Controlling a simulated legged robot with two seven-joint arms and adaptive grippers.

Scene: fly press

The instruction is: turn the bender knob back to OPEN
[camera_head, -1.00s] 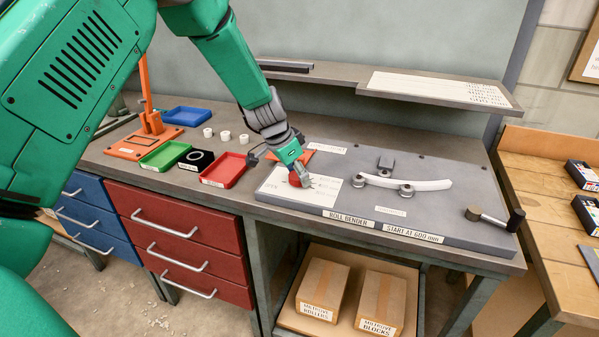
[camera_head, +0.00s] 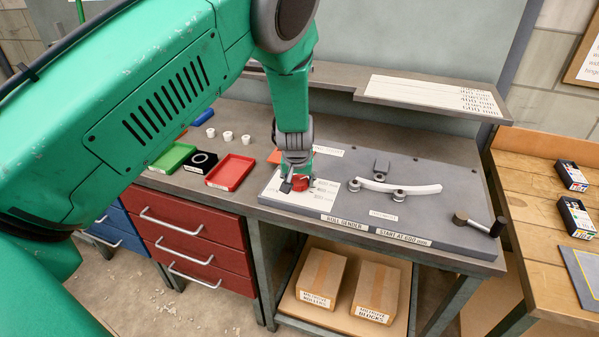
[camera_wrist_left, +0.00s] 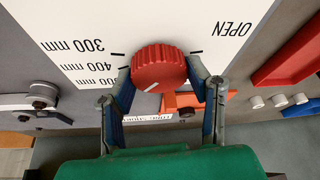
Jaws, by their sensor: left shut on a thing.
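The round red knob (camera_wrist_left: 160,67) stands on a white dial plate (camera_wrist_left: 85,25) of the roll bender. In the wrist view its white line lies near the lower edge, slanting toward the lower left, away from the OPEN mark (camera_wrist_left: 233,29) at the upper right. Lettering for 300 mm and 400 mm is at the left. My left gripper (camera_wrist_left: 160,71) is shut on the knob, with one finger on each side. In the head view the gripper (camera_head: 297,184) comes down from above and partly hides the knob and plate. My right gripper is not in view.
A curved pale bar (camera_head: 400,187) lies among the rollers on the grey bender board, right of the plate. A handle (camera_head: 480,224) is at the board's right end. Red tray (camera_head: 230,172) and green tray (camera_head: 173,157) stand left. A shelf (camera_head: 430,93) overhangs the back.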

